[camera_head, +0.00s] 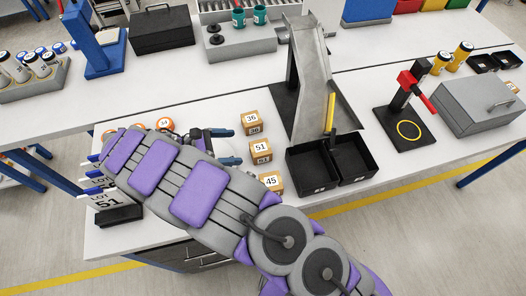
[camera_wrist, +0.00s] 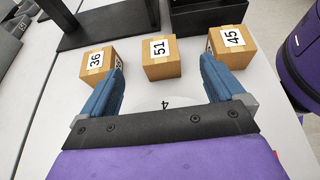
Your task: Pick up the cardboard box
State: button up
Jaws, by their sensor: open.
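Three small cardboard boxes stand in a row on the white table. The box labelled 36 (camera_head: 250,123) is farthest, the box labelled 51 (camera_head: 260,151) is in the middle, and the box labelled 45 (camera_head: 271,182) is nearest. In the wrist view, box 36 (camera_wrist: 98,66) is at the left, box 51 (camera_wrist: 161,58) in the centre and box 45 (camera_wrist: 232,45) at the right. My gripper (camera_wrist: 162,82) is open and empty, its blue fingers spread wide. Box 51 lies beyond and between the fingertips, apart from them. In the head view my purple arm partly hides the gripper (camera_head: 232,146).
Two black bins (camera_head: 312,166) and a grey chute (camera_head: 311,75) stand right of the boxes. Orange-topped items (camera_head: 164,123) sit left of them, partly behind my arm. A red-handled press (camera_head: 407,108) and a grey case (camera_head: 480,105) stand farther right.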

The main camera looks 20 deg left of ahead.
aim_at(261, 147)
jog(key=w+d+f, duration=0.1)
jog(key=w+d+f+b, duration=0.1)
jog(key=shift+w+d+f, duration=0.1)
jog(key=shift+w+f, duration=0.1)
jog(key=shift+f, duration=0.15)
jog(key=x, duration=0.2)
jog(key=b+x, duration=0.1)
jog(key=x, duration=0.1)
jog(key=b+x, duration=0.1)
jog(key=x, duration=0.2)
jog(key=shift+s+d+r, duration=0.2)
jog(key=shift+d+r, duration=0.1)
jog(key=shift+d, duration=0.05)
jog(key=shift+w+f, duration=0.3)
jog(key=shift+w, duration=0.05)
jog(key=shift+d+r, duration=0.1)
jog(key=shift+d, duration=0.15)
jog(key=shift+c, duration=0.2)
jog(key=shift+d, duration=0.3)
jog(key=shift+c, duration=1.4)
jog(key=shift+a, duration=0.25)
jog(key=c, duration=0.8)
